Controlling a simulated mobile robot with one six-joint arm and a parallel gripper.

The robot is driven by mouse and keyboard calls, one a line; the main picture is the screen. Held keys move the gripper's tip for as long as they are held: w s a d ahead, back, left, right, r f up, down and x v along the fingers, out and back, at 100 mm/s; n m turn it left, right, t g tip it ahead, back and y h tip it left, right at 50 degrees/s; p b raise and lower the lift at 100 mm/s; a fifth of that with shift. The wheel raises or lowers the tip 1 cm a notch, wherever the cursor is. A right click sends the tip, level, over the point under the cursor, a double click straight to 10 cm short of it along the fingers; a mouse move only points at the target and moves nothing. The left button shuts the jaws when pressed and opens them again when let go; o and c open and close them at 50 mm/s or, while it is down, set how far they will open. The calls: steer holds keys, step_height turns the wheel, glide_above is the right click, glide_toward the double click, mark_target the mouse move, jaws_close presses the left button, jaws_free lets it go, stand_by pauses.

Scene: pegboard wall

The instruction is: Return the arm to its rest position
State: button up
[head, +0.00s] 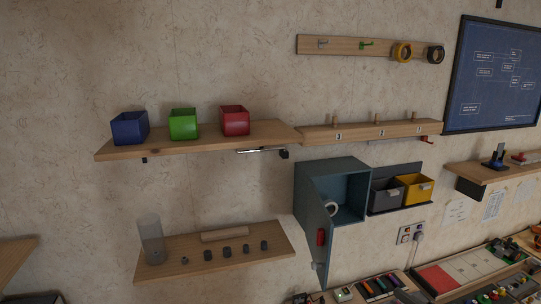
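My gripper and arm do not show in the head view, so I cannot see their pose or whether the gripper holds anything. The view faces a beige wall with shelves, a peg rail and a blue-grey cabinet (305,190) whose door stands open. A roll-like pale ring sits inside the cabinet, and a red handle (320,237) is on its door.
The upper shelf (200,143) holds blue (129,129), green (184,124) and red (235,121) bins. The lower shelf (215,263) holds a clear cylinder (151,240) and small dark pieces. A cluttered surface, including a red-and-white tray (438,279), lies at lower right.

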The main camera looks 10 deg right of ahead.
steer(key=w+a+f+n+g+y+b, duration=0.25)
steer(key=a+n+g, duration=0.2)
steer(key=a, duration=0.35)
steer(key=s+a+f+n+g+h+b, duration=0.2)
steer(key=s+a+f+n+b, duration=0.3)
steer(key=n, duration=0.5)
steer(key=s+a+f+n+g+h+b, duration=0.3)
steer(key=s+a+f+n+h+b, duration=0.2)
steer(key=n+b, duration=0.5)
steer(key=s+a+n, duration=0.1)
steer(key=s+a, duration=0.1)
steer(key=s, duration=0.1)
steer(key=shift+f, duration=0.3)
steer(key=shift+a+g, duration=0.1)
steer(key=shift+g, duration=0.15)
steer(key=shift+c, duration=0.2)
